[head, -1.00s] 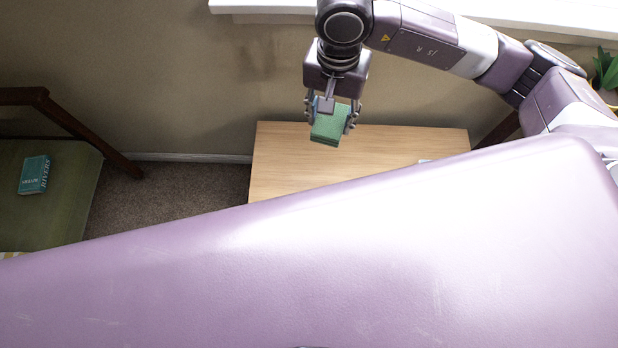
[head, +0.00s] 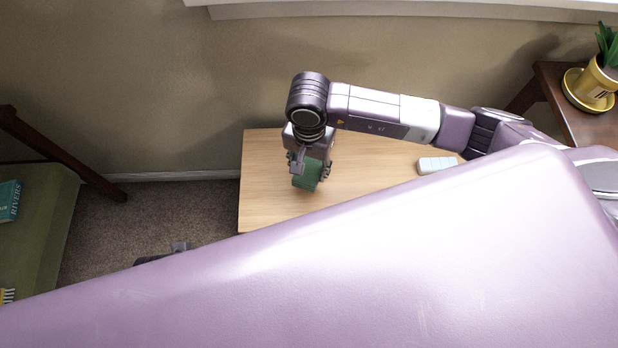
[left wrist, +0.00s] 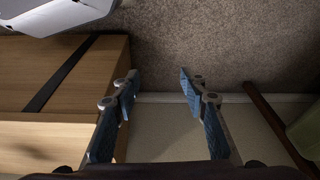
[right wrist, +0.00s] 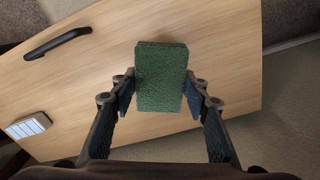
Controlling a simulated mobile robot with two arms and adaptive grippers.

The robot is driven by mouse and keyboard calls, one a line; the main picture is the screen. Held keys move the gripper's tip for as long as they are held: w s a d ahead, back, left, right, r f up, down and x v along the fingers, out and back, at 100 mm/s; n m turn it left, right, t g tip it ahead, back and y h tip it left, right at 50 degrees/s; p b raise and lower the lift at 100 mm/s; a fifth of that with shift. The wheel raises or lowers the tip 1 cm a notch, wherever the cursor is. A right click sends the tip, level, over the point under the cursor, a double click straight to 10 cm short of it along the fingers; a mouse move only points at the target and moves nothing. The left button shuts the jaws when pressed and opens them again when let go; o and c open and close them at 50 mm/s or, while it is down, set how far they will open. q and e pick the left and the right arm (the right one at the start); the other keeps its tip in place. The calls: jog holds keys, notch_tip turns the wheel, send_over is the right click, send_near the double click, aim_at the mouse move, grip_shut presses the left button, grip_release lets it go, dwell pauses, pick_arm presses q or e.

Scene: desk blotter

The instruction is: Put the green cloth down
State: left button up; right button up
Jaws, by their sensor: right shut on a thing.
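The green cloth (head: 307,174) is a folded, thick block. My right gripper (head: 311,168) is shut on it and holds it over the light wooden desk top (head: 268,165), in its left half. In the right wrist view the cloth (right wrist: 161,77) sits between the two fingers (right wrist: 160,92), with wood grain beyond it. I cannot tell whether its lower edge touches the wood. My left gripper is open and empty in the left wrist view (left wrist: 158,85), over carpet beside wooden furniture. Only a bit of it shows in the head view (head: 180,247).
A small white object (head: 437,165) lies on the desk at right. A dark handle-like bar (right wrist: 58,43) shows on the wood in the right wrist view. A yellow potted plant (head: 595,85) stands on a dark table at far right. Bare wood surrounds the cloth.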

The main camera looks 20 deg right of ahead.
aim_at(309, 179)
notch_tip(309, 179, down, 5)
jog(key=shift+f+b, duration=0.2)
jog(key=shift+b, duration=0.25)
jog(key=shift+f, duration=0.45)
pick_arm(q)
jog(key=v, duration=0.2)
jog(key=w+v, duration=0.1)
jog(key=v, duration=0.1)
jog(key=shift+s+r, duration=0.1)
jog(key=shift+r, duration=0.05)
pick_arm(e)
jog(key=shift+f, duration=0.1)
jog(key=o, duration=1.1)
pick_arm(q)
jog(key=shift+r, duration=0.5)
